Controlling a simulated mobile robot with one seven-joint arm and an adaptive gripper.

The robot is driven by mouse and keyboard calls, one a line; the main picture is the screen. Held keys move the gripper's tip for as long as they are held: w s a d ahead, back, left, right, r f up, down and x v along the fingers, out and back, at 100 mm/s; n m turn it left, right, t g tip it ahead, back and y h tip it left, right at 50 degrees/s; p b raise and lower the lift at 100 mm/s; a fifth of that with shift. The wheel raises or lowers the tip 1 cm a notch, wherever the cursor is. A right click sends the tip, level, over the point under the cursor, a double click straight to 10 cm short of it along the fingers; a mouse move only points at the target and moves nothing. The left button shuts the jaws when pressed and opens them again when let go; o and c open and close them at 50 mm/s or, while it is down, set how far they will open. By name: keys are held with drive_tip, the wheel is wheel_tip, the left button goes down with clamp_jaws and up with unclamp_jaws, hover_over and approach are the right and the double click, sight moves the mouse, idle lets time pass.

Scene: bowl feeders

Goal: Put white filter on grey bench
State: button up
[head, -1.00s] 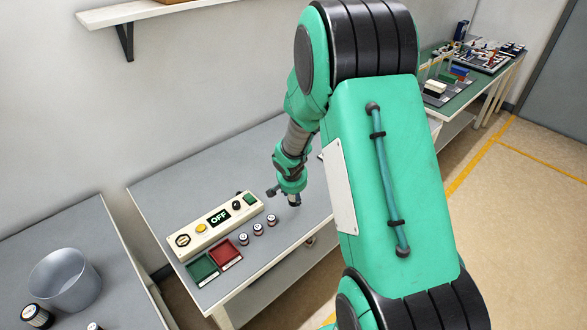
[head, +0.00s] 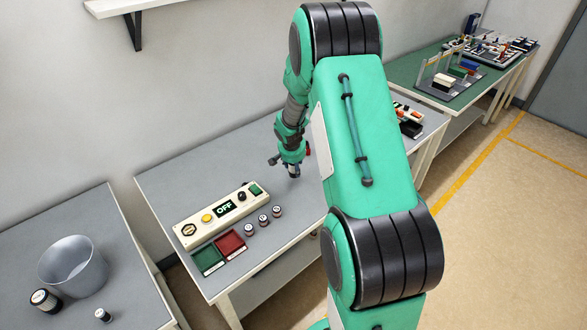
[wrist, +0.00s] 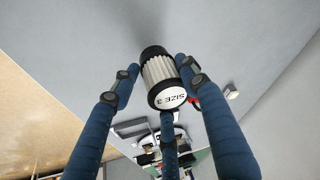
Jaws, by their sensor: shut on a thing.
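A white pleated filter (wrist: 160,72) with black end bands and a white cap marked "SIZE 3" shows in the wrist view. My gripper (wrist: 160,80), with blue fingers, is shut on it. In the head view my gripper (head: 285,164) hangs over the far right part of the grey bench (head: 180,171), just left of my arm. The held filter is small there and partly hidden by the fingers. I cannot tell its exact height above the bench top.
A control box (head: 217,214) reading OFF, green (head: 207,258) and red (head: 230,243) trays and small jars (head: 263,221) occupy the bench's front. Another grey-topped bench at left holds a bucket (head: 73,265) and dark canister (head: 45,299). The grey bench's back left is clear.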

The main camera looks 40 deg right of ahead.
sight(294, 168)
drive_tip(key=shift+w+d+f, duration=0.1)
drive_tip(key=shift+w+d, duration=0.3)
drive_tip(key=shift+w, duration=0.25)
drive_tip(key=shift+w+d+f, duration=0.1)
drive_tip(key=shift+w+d, duration=0.25)
drive_tip(key=shift+w, duration=0.25)
drive_tip(key=shift+f+b, duration=0.55)
drive_tip(key=shift+f, duration=1.1)
drive_tip(key=shift+f, duration=0.15)
drive_tip(key=o, duration=1.2)
drive_tip(key=shift+r, duration=0.45)
drive_tip(key=p+v, duration=0.2)
drive_tip(key=v, duration=0.9)
drive_tip(key=shift+s+a+r, duration=0.15)
drive_tip(key=shift+a, duration=0.05)
